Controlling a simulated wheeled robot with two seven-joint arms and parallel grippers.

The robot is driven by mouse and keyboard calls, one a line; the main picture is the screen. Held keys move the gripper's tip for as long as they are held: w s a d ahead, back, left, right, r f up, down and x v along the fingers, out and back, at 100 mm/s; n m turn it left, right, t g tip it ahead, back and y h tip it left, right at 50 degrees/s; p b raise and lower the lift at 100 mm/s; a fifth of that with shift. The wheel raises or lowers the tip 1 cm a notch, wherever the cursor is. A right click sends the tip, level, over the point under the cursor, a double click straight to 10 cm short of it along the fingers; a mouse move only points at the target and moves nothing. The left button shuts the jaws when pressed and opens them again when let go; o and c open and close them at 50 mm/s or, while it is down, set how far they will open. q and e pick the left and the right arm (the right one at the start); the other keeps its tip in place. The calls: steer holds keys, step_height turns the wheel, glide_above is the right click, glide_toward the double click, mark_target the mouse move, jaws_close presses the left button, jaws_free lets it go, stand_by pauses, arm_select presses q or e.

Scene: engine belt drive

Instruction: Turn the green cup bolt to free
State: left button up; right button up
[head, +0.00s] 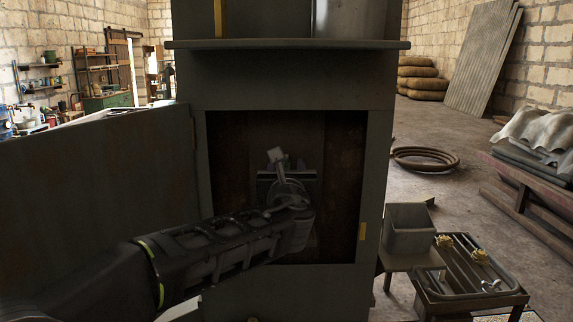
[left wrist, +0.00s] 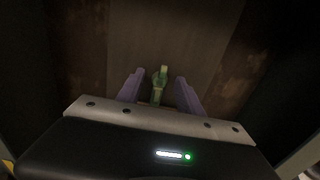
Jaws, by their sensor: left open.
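The green cup bolt (left wrist: 161,78) shows in the left wrist view, upright in the picture against a dark brown back panel. My left gripper (left wrist: 157,90) is open, with one purple-grey finger on each side of the bolt. A gap shows between the bolt and each finger, so it does not look gripped. In the head view my left arm reaches into the dark cabinet opening, and its gripper (head: 287,166) is small and dim there. The gripper and wrist hide most of the bolt in that view. My right gripper is in neither view.
The grey cabinet (head: 290,80) has its door (head: 100,190) swung open to the left. The opening's walls surround my left gripper.

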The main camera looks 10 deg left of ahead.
arm_select(q)
steer(key=shift+c, duration=0.2)
jaws_close()
stand_by(0.3)
